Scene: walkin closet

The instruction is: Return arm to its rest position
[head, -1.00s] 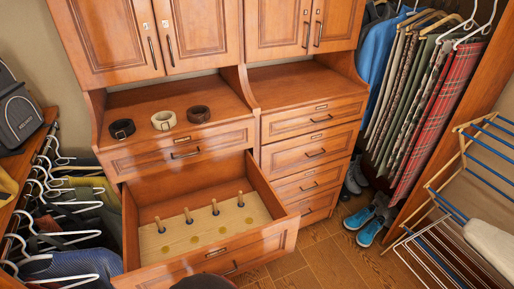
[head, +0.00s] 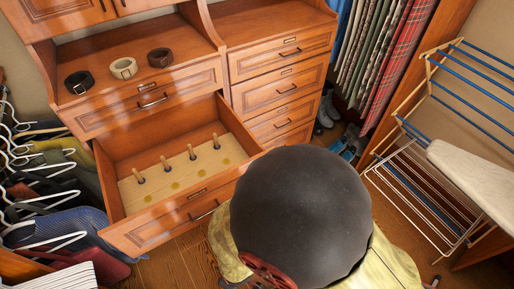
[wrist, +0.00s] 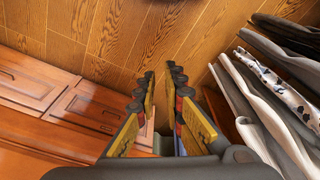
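My arm (head: 300,215), with a dark rounded top and yellowish parts below, fills the lower middle of the head view in front of the cabinet. My gripper (wrist: 160,76) shows in the wrist view with its two black and yellow fingers apart. Nothing is held between them, and the wooden floor shows in the gap. The gripper itself is not visible in the head view.
An open drawer (head: 150,225) with several pegs juts from the cabinet. Three rolled belts lie on the counter (head: 190,55) above. Hanging clothes (head: 60,190) are at left. A drying rack (head: 415,200) stands at right. Hanging garments (wrist: 265,115) are right of my gripper.

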